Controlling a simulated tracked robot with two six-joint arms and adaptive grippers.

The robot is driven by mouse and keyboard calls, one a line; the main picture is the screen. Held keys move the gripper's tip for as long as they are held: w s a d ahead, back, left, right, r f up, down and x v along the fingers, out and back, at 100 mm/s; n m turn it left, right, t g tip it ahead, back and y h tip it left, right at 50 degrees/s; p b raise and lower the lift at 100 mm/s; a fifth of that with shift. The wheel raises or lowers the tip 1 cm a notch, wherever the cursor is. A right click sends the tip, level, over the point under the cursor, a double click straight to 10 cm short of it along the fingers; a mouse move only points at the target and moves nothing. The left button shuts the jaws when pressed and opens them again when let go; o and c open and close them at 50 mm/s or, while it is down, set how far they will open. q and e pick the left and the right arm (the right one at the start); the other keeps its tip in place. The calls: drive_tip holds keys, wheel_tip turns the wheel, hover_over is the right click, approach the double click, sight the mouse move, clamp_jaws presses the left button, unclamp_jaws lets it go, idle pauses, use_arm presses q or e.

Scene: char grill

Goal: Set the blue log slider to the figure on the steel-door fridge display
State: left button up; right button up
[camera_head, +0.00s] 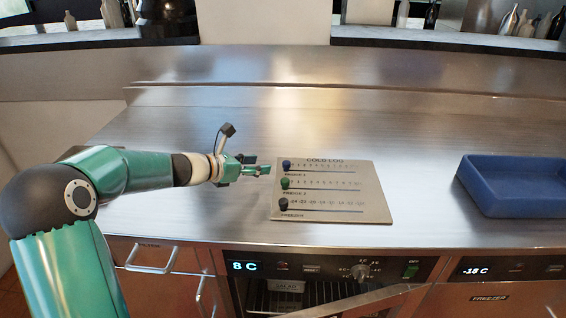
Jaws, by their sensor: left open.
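The cold log board (345,212) lies on the steel counter and has three slider rows. The blue slider (286,164) is at the left end of the top row. The row's small figures are hard to read. My left gripper (257,164) is open and empty just left of the blue slider, apart from it. A display below the counter (245,267) reads 8 C, above a front with racks visible inside. I cannot tell whether this is the steel-door fridge. My right gripper is out of view.
A green slider (286,183) and a black slider (284,205) sit at the left ends of the lower rows. A blue tray (480,199) stands at right. Another display (474,271) reads -18 C, above a freezer label (489,298). The counter behind the board is clear.

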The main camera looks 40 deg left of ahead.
sight(285, 163)
use_arm(q)
drive_tip(key=p+x, duration=0.1)
drive_tip(key=x, duration=0.9)
drive_tip(key=shift+w, duration=0.25)
clamp_jaws()
